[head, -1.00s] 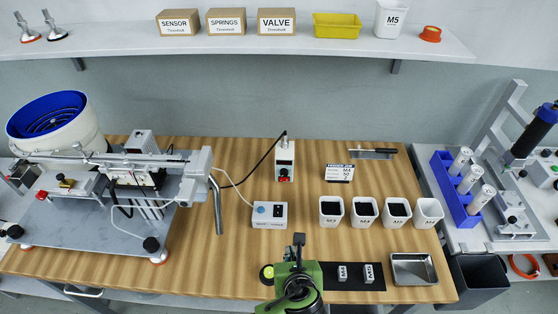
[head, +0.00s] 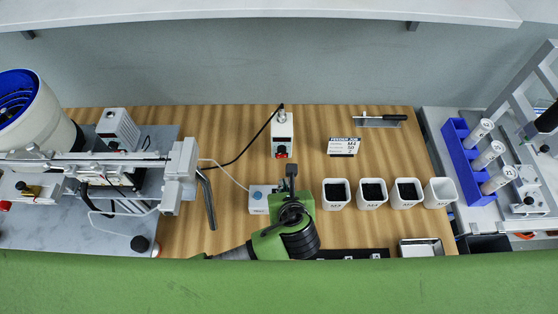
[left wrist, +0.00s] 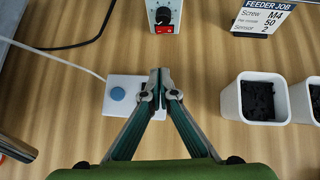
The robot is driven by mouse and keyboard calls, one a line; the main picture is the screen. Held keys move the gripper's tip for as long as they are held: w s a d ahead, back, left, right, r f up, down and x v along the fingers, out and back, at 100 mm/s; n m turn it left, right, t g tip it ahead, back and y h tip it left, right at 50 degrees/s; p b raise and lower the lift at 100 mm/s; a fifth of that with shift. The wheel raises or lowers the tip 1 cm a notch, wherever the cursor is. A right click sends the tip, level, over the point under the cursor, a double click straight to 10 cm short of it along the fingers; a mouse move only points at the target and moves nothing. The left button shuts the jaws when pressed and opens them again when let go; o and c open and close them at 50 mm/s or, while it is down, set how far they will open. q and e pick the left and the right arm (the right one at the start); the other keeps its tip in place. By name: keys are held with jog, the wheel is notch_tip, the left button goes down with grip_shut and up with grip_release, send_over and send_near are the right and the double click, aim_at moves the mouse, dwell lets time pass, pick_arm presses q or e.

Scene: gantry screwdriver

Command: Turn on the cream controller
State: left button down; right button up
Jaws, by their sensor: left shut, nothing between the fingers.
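A low pale control box (head: 257,205) with a blue knob stands on the wooden table; it also shows in the left wrist view (left wrist: 118,106). A taller pale controller (head: 282,140) with a dark dial and a red switch stands behind it; its front shows in the left wrist view (left wrist: 164,14). I cannot tell which of the two is the cream one. My left gripper (head: 291,167) is shut and empty. In the left wrist view its fingertips (left wrist: 159,74) overlap the low box's right part and partly hide its dark switch. Contact cannot be told. My right gripper is not in view.
White bins (head: 373,193) with dark screws stand to the right, below a job card (head: 343,147). A bowl feeder (head: 35,110) and its metal rail stand on the left. Cables run from both boxes toward the left. A metal tray (head: 421,247) is at the front right.

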aim_at(282, 156)
pick_arm(q)
jog(key=x, duration=0.9)
jog(key=shift+w+f, duration=0.25)
jog(key=w, duration=0.2)
jog(key=shift+w+a+p, duration=0.2)
jog(key=shift+w+p, duration=0.1)
jog(key=shift+p, duration=0.05)
jog(key=shift+w+a, duration=0.1)
jog(key=shift+w, duration=0.6)
